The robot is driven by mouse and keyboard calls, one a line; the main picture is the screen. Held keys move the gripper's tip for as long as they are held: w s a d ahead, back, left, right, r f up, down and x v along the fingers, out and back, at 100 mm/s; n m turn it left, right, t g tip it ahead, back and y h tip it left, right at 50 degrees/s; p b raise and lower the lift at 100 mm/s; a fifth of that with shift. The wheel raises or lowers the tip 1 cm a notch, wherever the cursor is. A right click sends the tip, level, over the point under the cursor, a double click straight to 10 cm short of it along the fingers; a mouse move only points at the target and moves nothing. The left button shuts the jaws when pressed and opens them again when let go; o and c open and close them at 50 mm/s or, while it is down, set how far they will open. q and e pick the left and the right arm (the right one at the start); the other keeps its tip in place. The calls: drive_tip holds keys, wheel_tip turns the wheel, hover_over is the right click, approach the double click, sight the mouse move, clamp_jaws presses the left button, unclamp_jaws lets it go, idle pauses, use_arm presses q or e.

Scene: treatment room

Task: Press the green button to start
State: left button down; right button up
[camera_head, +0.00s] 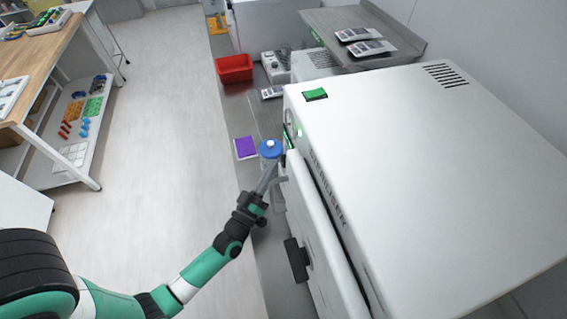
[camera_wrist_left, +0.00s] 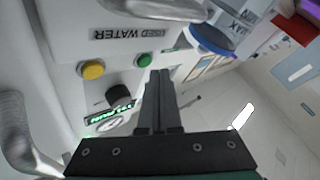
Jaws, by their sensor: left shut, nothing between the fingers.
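The green button (camera_wrist_left: 144,60) is a small round one on the white machine's front panel, in the left wrist view, beside the "USED WATER" lettering. A yellow button (camera_wrist_left: 92,70) sits to its left. My left gripper (camera_wrist_left: 160,73) is shut and empty. Its fingertips are close to the green button, just below and right of it in that view; contact cannot be told. In the head view my left gripper (camera_head: 271,166) is at the front of the white machine (camera_head: 430,150), by its slightly open door (camera_head: 312,225). My right gripper is not in view.
A blue-capped container (camera_head: 270,148) stands right by the gripper; its blue cap also shows in the wrist view (camera_wrist_left: 210,40). A black knob (camera_wrist_left: 119,95) and green display (camera_wrist_left: 110,112) are on the panel. A purple pad (camera_head: 245,147) and red bin (camera_head: 234,68) lie farther back.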

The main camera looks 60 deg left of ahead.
use_arm(q)
drive_tip(key=s+b, duration=0.1)
drive_tip(key=s, duration=0.1)
drive_tip(key=s+a+b, duration=0.1)
drive_tip(key=s, duration=0.2)
drive_tip(key=shift+b, duration=0.35)
drive_tip(key=shift+w, duration=0.1)
idle(0.8)
